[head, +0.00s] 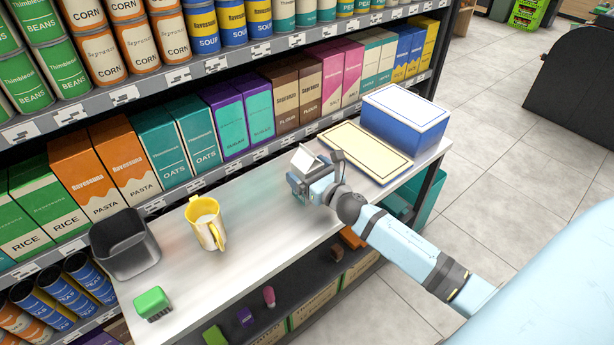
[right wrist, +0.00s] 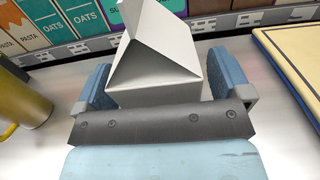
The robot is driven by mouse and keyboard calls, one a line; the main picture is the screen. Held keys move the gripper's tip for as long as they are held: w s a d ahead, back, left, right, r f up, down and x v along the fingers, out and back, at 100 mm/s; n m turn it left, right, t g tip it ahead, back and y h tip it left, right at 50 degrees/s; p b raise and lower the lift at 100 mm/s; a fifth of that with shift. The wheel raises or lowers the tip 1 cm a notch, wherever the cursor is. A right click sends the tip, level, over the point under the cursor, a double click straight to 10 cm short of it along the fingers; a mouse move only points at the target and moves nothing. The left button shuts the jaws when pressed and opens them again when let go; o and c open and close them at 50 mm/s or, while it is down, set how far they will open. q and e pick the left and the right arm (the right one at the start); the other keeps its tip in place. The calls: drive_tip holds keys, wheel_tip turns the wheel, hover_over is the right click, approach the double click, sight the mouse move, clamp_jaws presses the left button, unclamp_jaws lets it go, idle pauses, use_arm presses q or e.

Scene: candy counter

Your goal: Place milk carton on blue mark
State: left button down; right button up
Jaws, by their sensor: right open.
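A white gable-topped milk carton (head: 306,158) stands on the pale counter shelf, largely hidden by my right gripper (head: 312,176). In the right wrist view the carton (right wrist: 155,62) sits between the two blue fingers, which are apart, with a visible gap on the right. Whether a finger touches it on the left I cannot tell. A flat cream panel with a dark blue border (head: 365,150) lies to the right of the gripper; its edge also shows in the right wrist view (right wrist: 296,50). No other blue mark is clear. My left gripper is out of view.
A blue box with a cream top (head: 400,128) stands at the counter's right end. A yellow mug (head: 204,222), a dark bin (head: 124,246) and a green brush-like block (head: 152,303) are to the left. Boxed groceries line the shelf behind. The counter between mug and gripper is clear.

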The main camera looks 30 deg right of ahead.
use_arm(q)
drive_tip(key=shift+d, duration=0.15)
use_arm(e)
drive_tip(key=shift+w, duration=0.15)
